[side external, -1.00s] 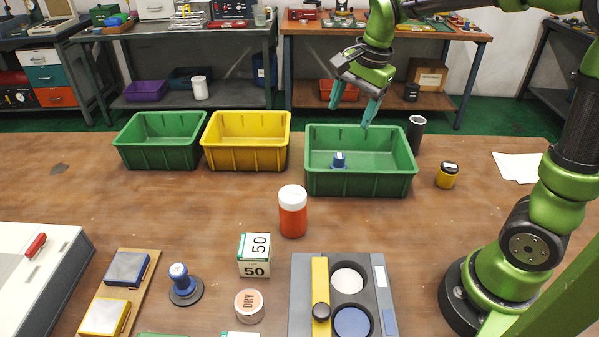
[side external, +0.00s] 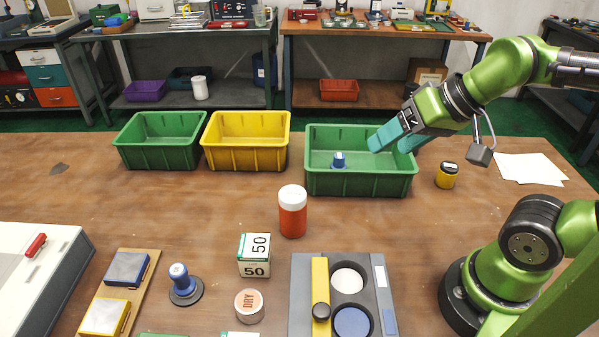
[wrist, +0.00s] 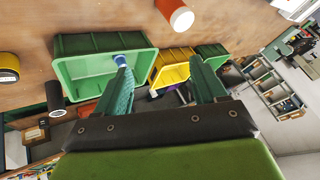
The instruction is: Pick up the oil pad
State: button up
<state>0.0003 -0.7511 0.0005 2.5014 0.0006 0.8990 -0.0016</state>
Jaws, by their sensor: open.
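No label marks an oil pad. My gripper (side external: 388,146) is open and empty, slanting down to the left over the right part of the right green bin (side external: 360,185), far from the board. In the wrist view the fingers of my gripper (wrist: 160,64) are spread with nothing between them, and neither pad is visible.
A blue-handled stamp (side external: 339,160) is in that bin. A yellow bin (side external: 246,158) and another green bin (side external: 160,156) stand to its left. A red bottle (side external: 293,213), numbered box (side external: 254,255), round tin (side external: 249,305), stamp (side external: 181,285) and grey two-well tray (side external: 300,290) stand nearer.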

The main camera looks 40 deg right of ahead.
jog(key=shift+c, duration=0.6)
jog(key=n+g, duration=0.3)
jog(key=n, duration=0.7)
send_near(178, 270)
jog(key=x, duration=0.7)
jog(key=shift+w+d, duration=0.2)
jog(key=shift+w, duration=0.05)
jog(key=x, duration=0.5)
jog(key=shift+s+a+f, duration=0.25)
